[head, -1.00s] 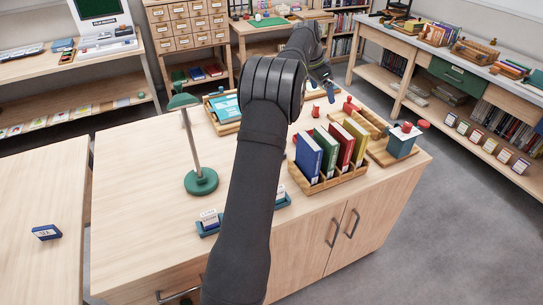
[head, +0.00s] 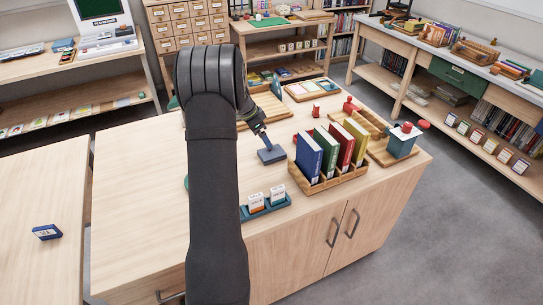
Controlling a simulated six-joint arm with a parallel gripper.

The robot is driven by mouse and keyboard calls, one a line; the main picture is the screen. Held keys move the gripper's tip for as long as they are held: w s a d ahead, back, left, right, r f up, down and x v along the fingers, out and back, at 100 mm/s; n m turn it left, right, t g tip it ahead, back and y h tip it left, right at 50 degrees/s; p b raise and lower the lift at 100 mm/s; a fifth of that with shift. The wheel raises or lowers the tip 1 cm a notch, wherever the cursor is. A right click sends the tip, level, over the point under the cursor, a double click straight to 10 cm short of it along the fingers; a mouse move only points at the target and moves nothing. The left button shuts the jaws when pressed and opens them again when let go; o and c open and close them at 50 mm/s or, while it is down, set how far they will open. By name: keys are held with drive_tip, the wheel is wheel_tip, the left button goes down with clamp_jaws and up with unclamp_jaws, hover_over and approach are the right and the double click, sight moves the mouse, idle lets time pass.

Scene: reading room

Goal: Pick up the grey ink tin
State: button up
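My gripper (head: 263,136) is over the middle of the wooden cabinet top, left of the book rack. Its fingers are small and dark, and I cannot tell whether they are open or shut. Right at its tips is a flat blue-grey block (head: 271,155), on or just above the cabinet top. I cannot tell whether this block is the grey ink tin, or whether the fingers touch it. No other thing is clearly recognisable as a grey ink tin. My arm hides part of the cabinet top to the left.
A wooden rack (head: 346,178) of coloured books stands to the right. A teal holder (head: 281,206) with white label blocks is in front. A blue box (head: 402,142) with red knobs stands at the right end. Small red pieces (head: 316,110) are behind. The front left top is bare.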

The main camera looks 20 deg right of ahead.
sight(271, 152)
drive_tip(key=x, duration=0.9)
drive_tip(key=shift+s+f, duration=0.15)
drive_tip(key=shift+s, duration=0.15)
drive_tip(key=c, duration=1.4)
